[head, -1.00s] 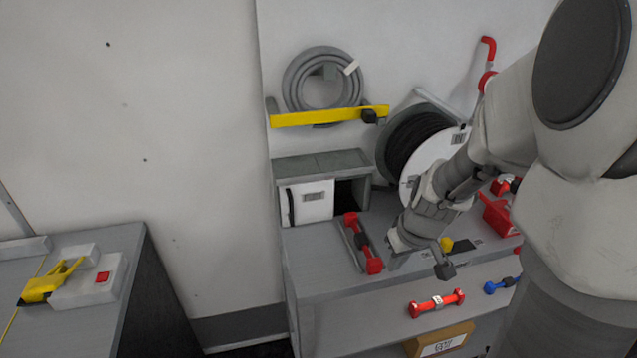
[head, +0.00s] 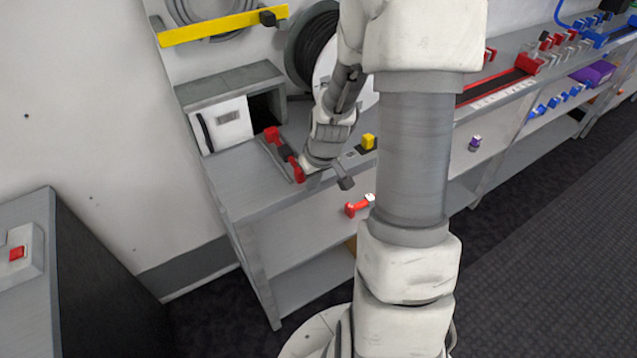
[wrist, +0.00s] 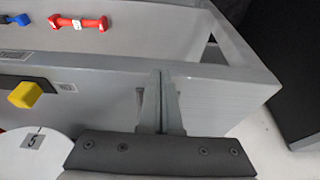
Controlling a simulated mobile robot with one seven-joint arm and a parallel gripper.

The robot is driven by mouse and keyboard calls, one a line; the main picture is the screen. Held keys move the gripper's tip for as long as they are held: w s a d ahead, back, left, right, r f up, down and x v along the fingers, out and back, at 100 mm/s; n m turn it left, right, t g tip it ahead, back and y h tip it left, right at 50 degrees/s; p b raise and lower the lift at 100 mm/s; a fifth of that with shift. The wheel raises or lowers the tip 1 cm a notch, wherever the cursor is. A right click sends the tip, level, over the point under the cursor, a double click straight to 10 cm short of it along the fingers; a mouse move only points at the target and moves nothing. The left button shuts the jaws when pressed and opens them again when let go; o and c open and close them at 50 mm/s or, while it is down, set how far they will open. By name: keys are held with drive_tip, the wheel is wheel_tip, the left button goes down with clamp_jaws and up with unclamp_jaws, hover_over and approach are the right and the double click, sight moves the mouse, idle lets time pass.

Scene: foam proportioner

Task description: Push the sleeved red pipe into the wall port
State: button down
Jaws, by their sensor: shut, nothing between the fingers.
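A red pipe with a dark sleeve around its middle (head: 284,154) lies on the grey bench top, beside a thin rail. A second red pipe with a pale sleeve (head: 359,206) is on the shelf below; it also shows in the wrist view (wrist: 78,22). My gripper (head: 304,171) is low over the bench, close to the near end of the dark-sleeved pipe. In the wrist view its fingers (wrist: 162,100) are together with nothing between them. I cannot tell whether they touch the pipe. I cannot make out a wall port for certain.
A grey box with a white door (head: 222,124) and a dark opening stands at the bench's back left. A cable reel (head: 314,50) is behind my arm. A yellow block (head: 368,142) sits right of my gripper. My arm hides much of the bench.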

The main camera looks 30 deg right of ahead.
sight(288, 153)
drive_tip(key=shift+w, duration=0.95)
drive_tip(key=w, duration=0.7)
drive_tip(key=w+b, duration=0.1)
drive_tip(key=w, duration=0.2)
drive_tip(key=shift+w+a, duration=0.25)
drive_tip(key=shift+w, duration=0.1)
drive_tip(key=shift+s, duration=0.25)
